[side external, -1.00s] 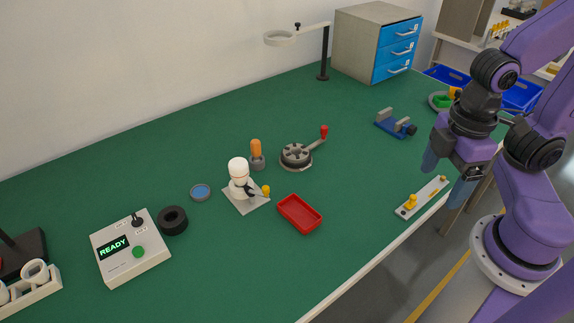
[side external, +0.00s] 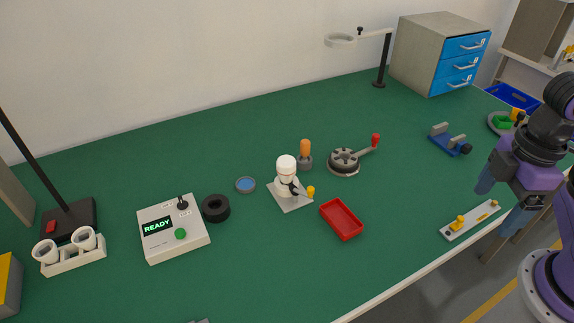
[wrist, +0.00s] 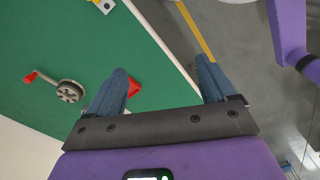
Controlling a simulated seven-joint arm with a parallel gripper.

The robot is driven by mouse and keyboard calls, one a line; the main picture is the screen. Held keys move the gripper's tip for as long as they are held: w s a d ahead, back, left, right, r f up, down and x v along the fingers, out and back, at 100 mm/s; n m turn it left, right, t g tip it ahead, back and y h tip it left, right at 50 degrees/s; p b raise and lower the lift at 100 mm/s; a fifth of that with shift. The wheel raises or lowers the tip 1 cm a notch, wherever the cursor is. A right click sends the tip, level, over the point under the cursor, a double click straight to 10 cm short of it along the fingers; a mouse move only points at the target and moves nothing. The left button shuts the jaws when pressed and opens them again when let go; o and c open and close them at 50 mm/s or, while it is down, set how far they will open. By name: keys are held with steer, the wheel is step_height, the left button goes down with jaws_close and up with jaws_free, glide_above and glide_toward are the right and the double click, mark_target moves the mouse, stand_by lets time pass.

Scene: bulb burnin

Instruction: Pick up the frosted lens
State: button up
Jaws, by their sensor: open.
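No piece is clearly recognisable as the frosted lens. The white domed piece (side external: 286,165), upright on a small clamp plate (side external: 293,206) mid-table, is one candidate. The two white cups (side external: 84,238) in a white rack (side external: 75,262) at far left are another. A blue-faced disc (side external: 245,185) lies flat left of the clamp plate. My gripper (side external: 503,200) is open and empty near the table's right front edge, well right of all of these. In the wrist view its blue fingers (wrist: 162,70) are apart with nothing between them.
A red tray (side external: 341,220), black ring (side external: 216,208) and READY box (side external: 173,228) stand on the green table. Near my gripper are a pale bar with yellow knobs (side external: 470,220) and a blue vise (side external: 450,140). The front middle of the table is mostly clear.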

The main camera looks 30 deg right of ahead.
steer(key=w+a+r+m, duration=0.3)
steer(key=w+a+m, duration=0.4)
steer(key=w+a, duration=0.3)
steer(key=m, duration=2.2)
glide_above(286, 160)
step_height(286, 160, down, 2)
step_height(286, 160, down, 17)
steer(key=shift+r, duration=0.1)
steer(key=c, duration=1.1)
